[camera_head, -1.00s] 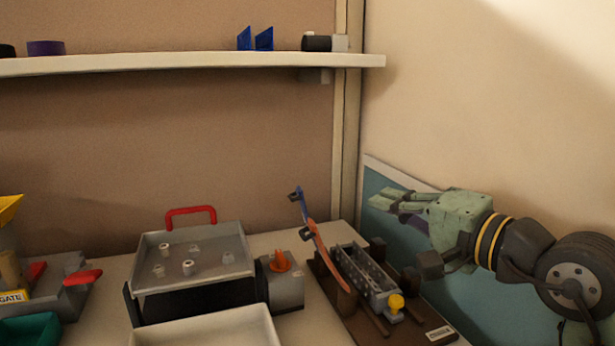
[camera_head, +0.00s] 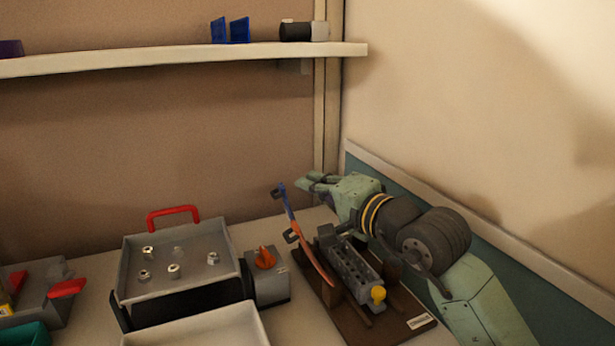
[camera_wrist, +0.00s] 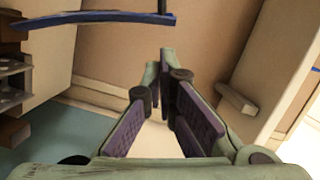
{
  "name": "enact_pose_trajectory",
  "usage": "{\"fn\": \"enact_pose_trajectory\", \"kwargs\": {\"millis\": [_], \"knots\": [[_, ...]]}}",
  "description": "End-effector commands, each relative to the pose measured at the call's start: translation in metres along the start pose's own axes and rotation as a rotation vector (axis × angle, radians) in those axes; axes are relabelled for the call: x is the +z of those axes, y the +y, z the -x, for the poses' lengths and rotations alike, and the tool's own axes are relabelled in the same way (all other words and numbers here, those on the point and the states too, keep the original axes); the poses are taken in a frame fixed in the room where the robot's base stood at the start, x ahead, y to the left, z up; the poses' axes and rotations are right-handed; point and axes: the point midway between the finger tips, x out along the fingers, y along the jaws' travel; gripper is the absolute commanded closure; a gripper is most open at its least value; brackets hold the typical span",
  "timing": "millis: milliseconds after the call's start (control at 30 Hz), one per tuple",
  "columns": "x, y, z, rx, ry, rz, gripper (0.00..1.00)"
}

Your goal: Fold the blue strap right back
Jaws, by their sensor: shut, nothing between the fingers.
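The blue strap (camera_head: 283,202) stands up, tilted, at the left side of a dark brown base on the bench. It has a dark piece at its upper end. An orange strap (camera_head: 318,262) slants down below it; how the two join is hard to tell. In the wrist view the blue strap (camera_wrist: 95,19) crosses the upper left, apart from the fingers. My gripper (camera_head: 308,182) is just right of the strap's upper part, with its fingers pointing left. In the wrist view my gripper (camera_wrist: 165,60) has its fingers closed together at the tips, with nothing between them.
The brown base (camera_head: 370,325) carries a grey slotted block (camera_head: 352,268) and a yellow knob (camera_head: 378,294). Left of it are a grey box with an orange knob (camera_head: 265,258) and a tray with a red handle (camera_head: 174,212). A wall panel is close behind my arm.

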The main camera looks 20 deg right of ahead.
Motion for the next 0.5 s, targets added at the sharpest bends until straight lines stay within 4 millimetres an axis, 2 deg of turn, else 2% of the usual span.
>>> {"fn": "enact_pose_trajectory", "kwargs": {"millis": [200,500], "knots": [[0.0125,-0.0006,-0.0026,-0.002,-0.001,-0.001,1.0],[0.013,0.0003,-0.0028,-0.001,0.0,-0.001,1.0]]}}
